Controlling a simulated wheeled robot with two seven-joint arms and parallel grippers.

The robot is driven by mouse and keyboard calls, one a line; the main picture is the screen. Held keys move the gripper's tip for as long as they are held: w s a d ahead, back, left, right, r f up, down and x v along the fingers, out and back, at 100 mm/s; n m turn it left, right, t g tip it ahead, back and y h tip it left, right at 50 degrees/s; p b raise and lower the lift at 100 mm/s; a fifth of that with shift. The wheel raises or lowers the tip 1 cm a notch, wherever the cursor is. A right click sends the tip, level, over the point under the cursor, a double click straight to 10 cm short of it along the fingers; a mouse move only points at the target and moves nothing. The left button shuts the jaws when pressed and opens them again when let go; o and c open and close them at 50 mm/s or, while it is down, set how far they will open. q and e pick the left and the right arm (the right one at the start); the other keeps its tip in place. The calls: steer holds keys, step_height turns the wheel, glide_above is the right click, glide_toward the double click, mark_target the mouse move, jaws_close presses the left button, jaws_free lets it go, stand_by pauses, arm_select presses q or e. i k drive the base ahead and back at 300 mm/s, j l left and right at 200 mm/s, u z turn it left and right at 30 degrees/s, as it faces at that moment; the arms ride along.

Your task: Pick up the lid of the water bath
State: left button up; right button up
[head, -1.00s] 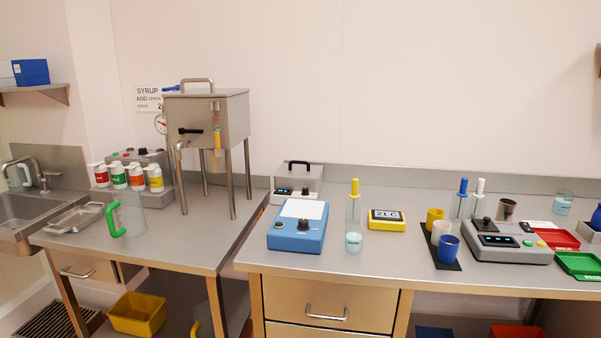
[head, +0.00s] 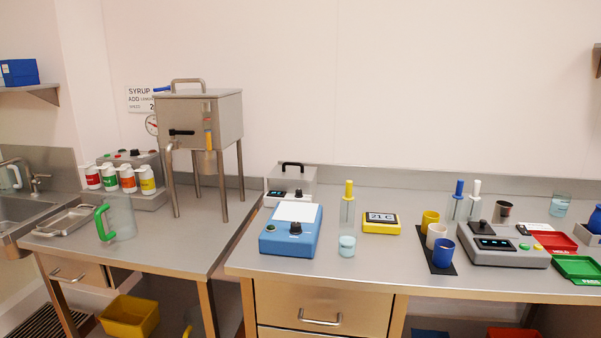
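The water bath (head: 273,196) is a small grey metal box with a small display on its front. It stands at the back of the right-hand bench, behind the blue device. Its lid (head: 296,171) appears to be on top, with a black handle (head: 292,164) across it. Neither of my grippers shows in the head view.
A blue device (head: 290,242) with a white top stands in front of the bath. A steel hopper (head: 205,120) on legs stands to the left. The bench front is clear.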

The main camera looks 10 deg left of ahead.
mark_target(288, 171)
steer(key=i+l+z, duration=0.2)
steer(key=i, duration=0.3)
steer(key=i+l+z, duration=0.15)
steer(key=i, duration=0.4)
steer(key=i+l+z, duration=0.2)
steer(key=i, duration=0.35)
steer(key=j, duration=0.1)
